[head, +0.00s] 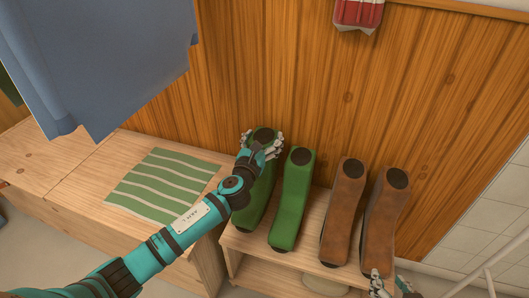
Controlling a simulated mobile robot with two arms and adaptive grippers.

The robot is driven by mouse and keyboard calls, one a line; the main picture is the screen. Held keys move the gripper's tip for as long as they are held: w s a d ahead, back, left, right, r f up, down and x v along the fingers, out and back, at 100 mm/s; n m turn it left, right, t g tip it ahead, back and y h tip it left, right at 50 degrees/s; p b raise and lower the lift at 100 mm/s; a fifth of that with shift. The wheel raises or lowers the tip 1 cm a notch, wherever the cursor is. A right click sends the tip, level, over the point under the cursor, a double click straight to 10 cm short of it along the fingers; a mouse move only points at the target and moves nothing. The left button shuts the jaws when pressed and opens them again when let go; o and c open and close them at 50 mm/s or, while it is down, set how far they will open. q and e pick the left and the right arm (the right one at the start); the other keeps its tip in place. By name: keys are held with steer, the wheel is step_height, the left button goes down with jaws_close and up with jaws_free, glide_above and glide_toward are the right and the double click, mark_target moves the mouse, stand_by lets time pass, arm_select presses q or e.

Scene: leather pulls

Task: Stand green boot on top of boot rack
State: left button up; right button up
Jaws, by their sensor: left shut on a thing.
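My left gripper (262,142) is shut on a green boot (255,205), with its fingers on both sides near the dark top opening. This boot is upright at the left end of the boot rack (325,225); my arm covers part of it, and I cannot tell whether its sole touches the rack. A second green boot (290,205) stands just right of it on the rack. My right gripper (388,280) is at the bottom edge, in front of the right brown boot, its fingers apart and apparently empty.
Two brown boots (345,205) (382,215) stand on the rack's right half. A wooden bench (85,165) with a green striped cloth (165,185) is at left. A blue cloth (100,60) hangs upper left. A wood-panelled wall (340,90) is behind the rack.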

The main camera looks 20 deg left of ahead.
arm_select(q)
steer(key=shift+f, duration=0.25)
step_height(320, 180, down, 3)
steer(key=shift+b, duration=1.1)
arm_select(e)
steer(key=w+a+r+t+y, duration=0.1)
steer(key=w+r+t, duration=0.3)
steer(key=r, duration=0.5)
steer(key=a+t, duration=0.1)
steer(key=t, duration=0.1)
steer(key=shift+w+a+r+t+y, duration=0.2)
steer(key=shift+a+r+t+y, duration=0.1)
steer(key=shift+y, duration=0.1)
arm_select(q)
steer(key=shift+f, duration=0.1)
arm_select(e)
steer(key=shift+r, duration=0.1)
arm_select(q)
steer(key=o, duration=1.7)
steer(key=shift+f, duration=0.1)
steer(key=shift+c, duration=0.2)
arm_select(e)
steer(key=shift+r, duration=0.1)
